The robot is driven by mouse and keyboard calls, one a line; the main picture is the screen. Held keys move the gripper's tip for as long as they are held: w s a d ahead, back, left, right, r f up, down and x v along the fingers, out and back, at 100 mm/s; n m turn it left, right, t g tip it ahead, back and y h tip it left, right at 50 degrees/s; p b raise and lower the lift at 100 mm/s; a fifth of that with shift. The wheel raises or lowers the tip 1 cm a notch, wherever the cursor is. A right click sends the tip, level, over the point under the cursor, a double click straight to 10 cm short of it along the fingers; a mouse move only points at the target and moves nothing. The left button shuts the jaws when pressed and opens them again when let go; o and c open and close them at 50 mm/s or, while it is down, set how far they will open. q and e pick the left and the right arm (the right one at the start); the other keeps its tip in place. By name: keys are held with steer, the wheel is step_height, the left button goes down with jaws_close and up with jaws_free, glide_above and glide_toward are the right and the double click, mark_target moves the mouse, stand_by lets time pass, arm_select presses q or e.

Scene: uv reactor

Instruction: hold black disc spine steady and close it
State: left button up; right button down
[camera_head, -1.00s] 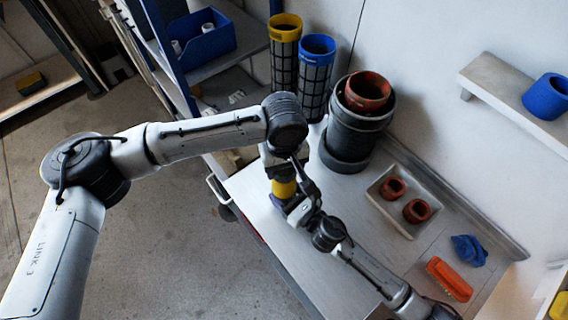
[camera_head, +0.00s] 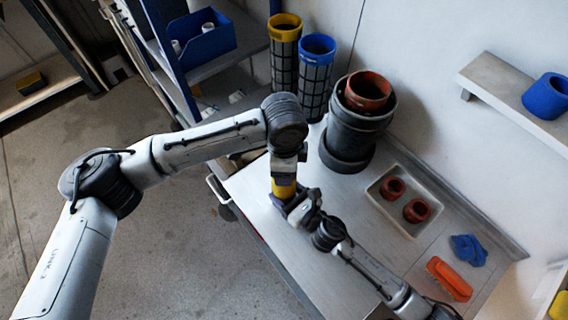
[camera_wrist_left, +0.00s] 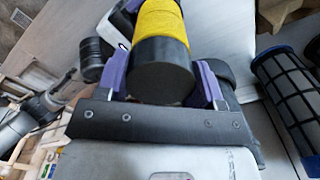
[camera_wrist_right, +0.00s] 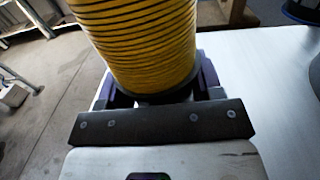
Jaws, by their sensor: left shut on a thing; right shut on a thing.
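A yellow ribbed spine (camera_head: 283,189) stands between my two grippers above the near left part of the bench. In the left wrist view its yellow ribs (camera_wrist_left: 160,20) end in a smooth black disc (camera_wrist_left: 160,80). My left gripper (camera_wrist_left: 162,88) is shut on this black disc from above, with a purple finger on each side. My right gripper (camera_head: 290,204) is shut on the spine's lower end. The right wrist view shows the yellow ribs (camera_wrist_right: 140,42) rising from a dark lower rim (camera_wrist_right: 150,98) between the fingers. I cannot tell whether disc and spine are fully joined.
A black housing (camera_head: 350,130) with a red-brown ring stands behind. Two mesh cylinders, yellow-topped (camera_head: 285,60) and blue-topped (camera_head: 315,80), stand left of it. A tray (camera_head: 385,212) holds two red-brown rings. A blue cloth (camera_head: 468,250) and an orange object (camera_head: 449,279) lie right. The bench centre is clear.

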arm_select(q)
steer(key=m, duration=1.5)
steer(key=shift+m, duration=0.3)
steer(key=o, duration=1.1)
step_height(320, 180, up, 12)
